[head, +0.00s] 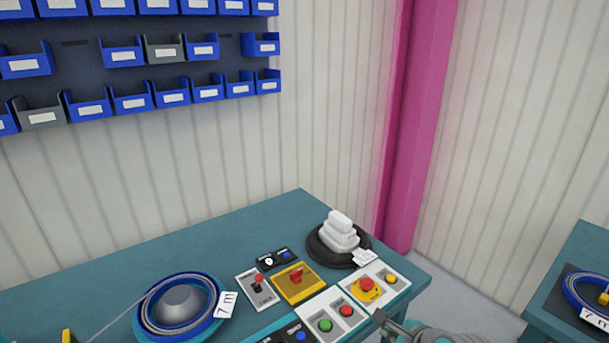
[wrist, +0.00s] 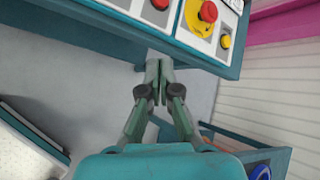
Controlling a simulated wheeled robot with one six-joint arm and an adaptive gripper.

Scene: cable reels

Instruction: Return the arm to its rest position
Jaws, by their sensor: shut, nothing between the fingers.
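My gripper (wrist: 157,84) shows in the wrist view with its two fingers together, shut and empty. Its tips are near the front edge of the teal workbench (wrist: 220,66), with grey floor beyond. In the head view my gripper (head: 382,318) shows only partly at the bottom, beside the bench's front right corner. The rest of my arm is cut off by the lower picture edge.
On the workbench (head: 230,240) are a blue cable reel (head: 180,304), control boxes with a red emergency button (head: 367,284), and a white stacked object on a black coil (head: 340,235). Another bench (head: 590,245) stands right. A pink column (head: 415,120) rises behind.

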